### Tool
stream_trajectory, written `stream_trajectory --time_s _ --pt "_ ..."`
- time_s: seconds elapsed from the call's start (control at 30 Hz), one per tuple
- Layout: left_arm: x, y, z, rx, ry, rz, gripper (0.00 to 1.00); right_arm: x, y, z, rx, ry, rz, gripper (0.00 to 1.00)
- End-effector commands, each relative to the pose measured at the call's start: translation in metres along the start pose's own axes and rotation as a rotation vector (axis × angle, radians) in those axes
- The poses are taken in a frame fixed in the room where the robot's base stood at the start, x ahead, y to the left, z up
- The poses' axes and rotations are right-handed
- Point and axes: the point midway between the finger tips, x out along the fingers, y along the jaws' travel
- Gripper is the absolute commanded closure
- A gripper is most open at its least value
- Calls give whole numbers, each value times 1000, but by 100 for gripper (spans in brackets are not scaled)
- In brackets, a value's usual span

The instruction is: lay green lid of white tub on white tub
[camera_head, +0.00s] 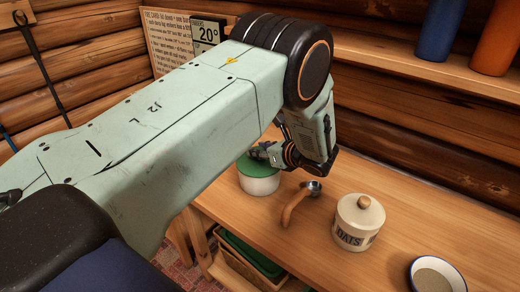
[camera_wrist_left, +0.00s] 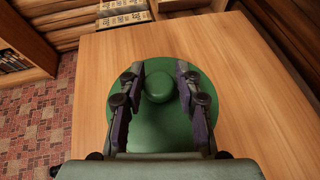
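The green lid (camera_head: 250,167) is on top of the white tub (camera_head: 260,186) on the wooden counter; it looks level, though my gripper hides part of its rim. In the left wrist view the round green lid (camera_wrist_left: 150,135) fills the middle, with its knob (camera_wrist_left: 159,87) near the centre, and the tub is hidden beneath it. My left gripper (camera_head: 262,153) is over the lid. In the left wrist view its two fingers (camera_wrist_left: 159,72) stand either side of the knob, with a gap on each side, so it is open. My right gripper is not in view.
A scoop with a wooden handle (camera_head: 294,207) lies right of the tub. A lidded oats jar (camera_head: 352,237) stands further right, and a blue-rimmed bowl (camera_head: 462,283) at the lower right. A wall shelf (camera_head: 420,75) with bottles is behind. A basket (camera_head: 238,262) sits below the counter.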

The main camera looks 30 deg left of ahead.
Motion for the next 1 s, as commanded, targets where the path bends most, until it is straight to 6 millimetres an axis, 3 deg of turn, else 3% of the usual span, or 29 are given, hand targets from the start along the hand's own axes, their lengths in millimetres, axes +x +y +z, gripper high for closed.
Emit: stream_trajectory --time_s 0.23,0.57,1.0 --pt "0 0 0 0 0 0 44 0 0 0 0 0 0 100" --pt "-4 -1 0 0 0 -2 44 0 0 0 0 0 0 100" --pt "-67 0 1 -1 -2 -2 44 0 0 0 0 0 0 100"
